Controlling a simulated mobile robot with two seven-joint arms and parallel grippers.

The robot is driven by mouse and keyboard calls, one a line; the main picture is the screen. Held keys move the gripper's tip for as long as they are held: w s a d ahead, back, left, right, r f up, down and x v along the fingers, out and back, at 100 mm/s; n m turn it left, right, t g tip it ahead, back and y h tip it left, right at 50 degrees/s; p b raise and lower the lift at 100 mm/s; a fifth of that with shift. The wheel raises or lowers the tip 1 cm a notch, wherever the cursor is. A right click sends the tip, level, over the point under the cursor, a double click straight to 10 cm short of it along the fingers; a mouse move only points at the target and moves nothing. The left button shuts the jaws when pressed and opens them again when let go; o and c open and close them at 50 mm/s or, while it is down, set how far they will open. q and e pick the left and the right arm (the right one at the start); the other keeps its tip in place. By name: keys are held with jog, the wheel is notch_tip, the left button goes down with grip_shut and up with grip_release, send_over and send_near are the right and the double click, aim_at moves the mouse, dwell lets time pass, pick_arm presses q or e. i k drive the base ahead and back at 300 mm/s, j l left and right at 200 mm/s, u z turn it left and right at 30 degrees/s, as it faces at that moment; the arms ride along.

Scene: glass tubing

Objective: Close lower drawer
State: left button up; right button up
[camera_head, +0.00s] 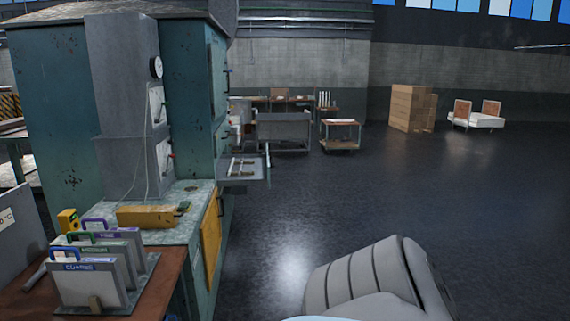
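A teal cabinet-like machine (65,110) stands at the left with its right side facing the open floor. A flat grey drawer or shelf (238,173) sticks out from that right side, at about the height of the worktop. Several thin, light pieces lie on it. I cannot tell whether this is the lower drawer. A yellow panel (212,238) is on the machine's side below the worktop, seen at a steep angle. Neither of my grippers is in view.
A brown table (155,290) with several labelled folders in a rack (92,280) stands at the near left. A yellow device (146,215) lies on the worktop. A cart (341,135) and stacked boxes (408,107) are far back. The dark floor (400,185) right of the machine is clear.

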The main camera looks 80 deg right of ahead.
aim_at(255, 166)
jog(key=l+z, duration=0.45)
jog(key=i+l+z, duration=0.15)
jog(key=l+z, duration=0.2)
jog(key=z, duration=0.15)
jog(key=i+l+z, duration=0.2)
jog(key=l+z, duration=0.25)
jog(key=i+l+z, duration=0.2)
jog(key=z, duration=0.25)
jog(key=i+l+z, duration=0.35)
jog(key=i+z, duration=0.65)
jog(key=i, duration=0.2)
jog(key=i+u, duration=0.15)
jog(key=i, duration=0.35)
jog(key=i+l+u, duration=0.15)
jog(key=i, duration=0.35)
jog(key=i+l+u, duration=0.15)
jog(key=i, duration=0.35)
jog(key=i+l+u, duration=0.85)
jog(key=i, duration=0.2)
jog(key=i+l+u, duration=0.3)
jog(key=i, duration=0.15)
jog(key=j, duration=0.1)
